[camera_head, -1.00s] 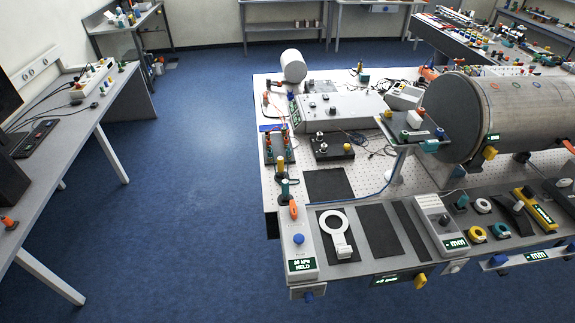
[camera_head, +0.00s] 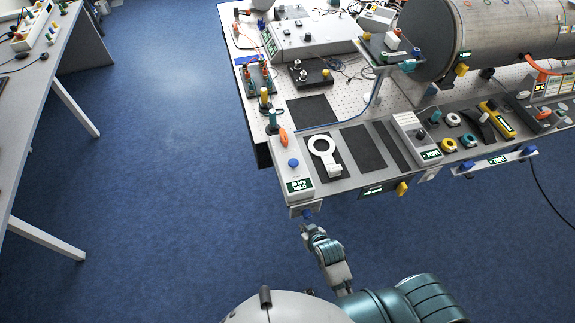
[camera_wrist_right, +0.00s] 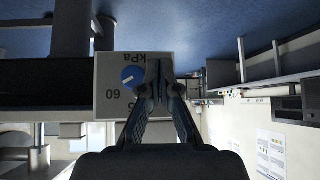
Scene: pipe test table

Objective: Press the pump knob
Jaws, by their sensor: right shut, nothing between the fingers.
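A pale box at the table's near left corner has a round blue knob (camera_head: 293,162) on its top and a lit display (camera_head: 299,185) with the word HELD. A second blue knob (camera_head: 308,213) is on the small plate at the box's front. In the right wrist view that plate (camera_wrist_right: 110,103) carries kPa markings and the blue dial knob (camera_wrist_right: 131,77). My right gripper (camera_head: 306,229) is shut and empty, just in front of and below this plate. Its fingertips (camera_wrist_right: 160,68) overlap the plate beside the dial; I cannot tell whether they touch. My left gripper is not visible.
An orange knob (camera_head: 283,137) stands behind the top blue knob. A white ring-shaped tool (camera_head: 323,150) lies to the right. A yellow knob (camera_head: 402,188) and a blue-ended bar (camera_head: 497,160) stick out along the table front. The blue floor (camera_head: 180,200) on the left is clear.

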